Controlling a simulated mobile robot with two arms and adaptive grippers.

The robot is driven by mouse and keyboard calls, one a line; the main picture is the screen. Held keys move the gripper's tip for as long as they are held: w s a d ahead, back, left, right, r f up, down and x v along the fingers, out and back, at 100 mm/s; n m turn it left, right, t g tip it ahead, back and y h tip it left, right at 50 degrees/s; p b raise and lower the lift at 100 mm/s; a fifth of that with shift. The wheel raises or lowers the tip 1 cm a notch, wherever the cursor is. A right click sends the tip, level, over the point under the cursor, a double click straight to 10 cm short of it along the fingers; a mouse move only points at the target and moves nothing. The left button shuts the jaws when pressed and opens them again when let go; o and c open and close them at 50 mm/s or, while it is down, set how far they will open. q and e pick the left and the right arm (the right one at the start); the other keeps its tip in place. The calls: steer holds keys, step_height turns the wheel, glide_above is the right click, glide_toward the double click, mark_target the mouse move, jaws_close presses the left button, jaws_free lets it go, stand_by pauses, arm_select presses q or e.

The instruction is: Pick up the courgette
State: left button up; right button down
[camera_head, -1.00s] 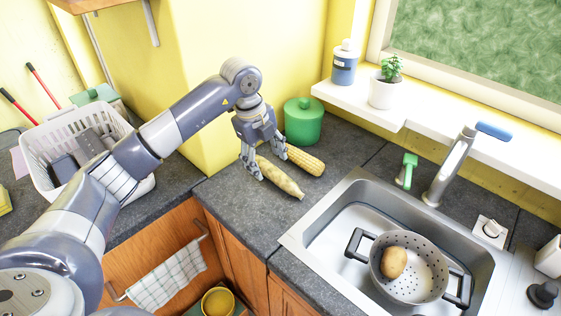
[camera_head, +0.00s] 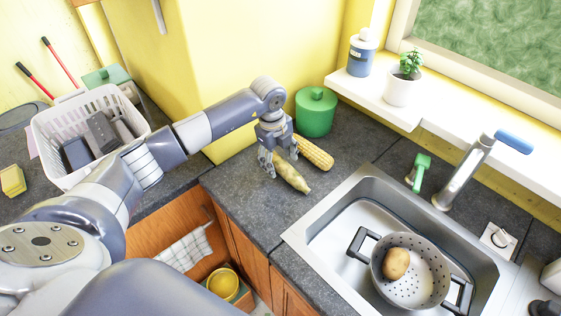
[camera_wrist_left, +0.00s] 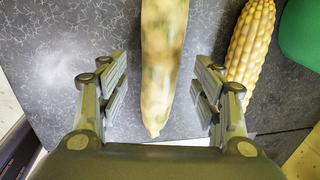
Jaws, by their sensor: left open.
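The courgette (camera_head: 291,174), pale yellow-green with mottled patches, lies on the dark worktop left of the sink. In the left wrist view the courgette (camera_wrist_left: 162,62) runs lengthwise between the fingers, with a gap on both sides. My left gripper (camera_head: 279,168) is open above and around the near part of the courgette; in the wrist view its fingers (camera_wrist_left: 160,88) stand either side of it. My right gripper is not in view.
A corn cob (camera_head: 315,153) lies close to the right of the courgette, near my right-hand finger in the wrist view. A green pot (camera_head: 316,112) stands behind. The sink (camera_head: 330,213) holds a colander (camera_head: 425,290) with a potato (camera_head: 396,263). A white basket (camera_head: 60,128) stands left.

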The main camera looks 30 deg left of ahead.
arm_select(q)
steer(key=shift+f, duration=0.8)
steer(key=shift+w+f, duration=0.15)
steer(key=shift+f, duration=0.05)
steer(key=c, duration=1.3)
steer(key=shift+r, duration=0.1)
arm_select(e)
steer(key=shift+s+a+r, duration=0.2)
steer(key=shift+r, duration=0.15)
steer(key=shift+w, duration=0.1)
